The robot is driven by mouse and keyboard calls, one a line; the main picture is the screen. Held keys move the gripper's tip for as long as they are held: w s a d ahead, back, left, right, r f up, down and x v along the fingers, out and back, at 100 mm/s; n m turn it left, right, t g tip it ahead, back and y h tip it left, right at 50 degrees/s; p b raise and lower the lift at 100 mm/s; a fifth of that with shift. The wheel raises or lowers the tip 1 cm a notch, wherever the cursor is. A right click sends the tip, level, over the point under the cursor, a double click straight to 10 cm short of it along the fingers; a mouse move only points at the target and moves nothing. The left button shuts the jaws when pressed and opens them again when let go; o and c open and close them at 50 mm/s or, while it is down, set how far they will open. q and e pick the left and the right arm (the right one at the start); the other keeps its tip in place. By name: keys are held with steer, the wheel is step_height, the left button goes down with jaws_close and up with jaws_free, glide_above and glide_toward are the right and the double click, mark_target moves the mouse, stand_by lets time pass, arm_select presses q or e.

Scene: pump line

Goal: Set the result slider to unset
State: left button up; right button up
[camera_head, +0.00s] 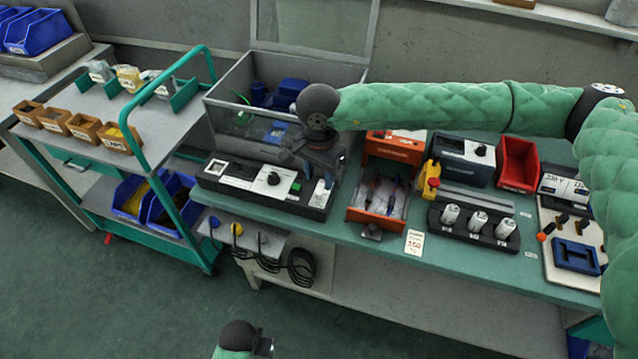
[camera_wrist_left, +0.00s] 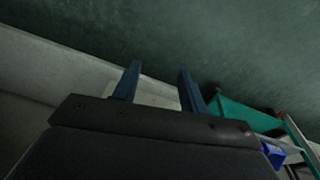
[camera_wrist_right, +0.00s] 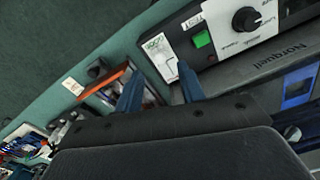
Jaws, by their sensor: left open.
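The test box (camera_head: 250,185) is a grey-black unit with a white front panel, a black knob and a green button, at the left of the bench. In the right wrist view a white slider plate (camera_wrist_right: 157,50) with small print sits at its end, past the green button (camera_wrist_right: 202,39). The slider's setting is too small to read. My right gripper (camera_head: 318,173) is above this end of the box; in its wrist view its two blue fingers (camera_wrist_right: 158,82) are apart and empty, one tip close by the plate. My left gripper (camera_head: 266,346) is low, away from the bench, open and empty (camera_wrist_left: 157,78).
A grey bin (camera_head: 225,108) is behind the box. A green-railed cart (camera_head: 150,135) stands left. Floor in front is clear.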

mark_target(319, 192)
arm_select(q)
step_height(319, 192, down, 6)
steer(key=p, duration=0.1)
steer(key=shift+s+a+f, duration=0.2)
steer(key=shift+s+a, duration=0.05)
steer(key=shift+s, duration=0.15)
arm_select(e)
step_height(319, 192, down, 4)
steer(key=shift+f, duration=0.15)
steer(key=shift+c, duration=0.2)
arm_select(q)
steer(key=shift+s, duration=0.1)
arm_select(e)
jaws_close()
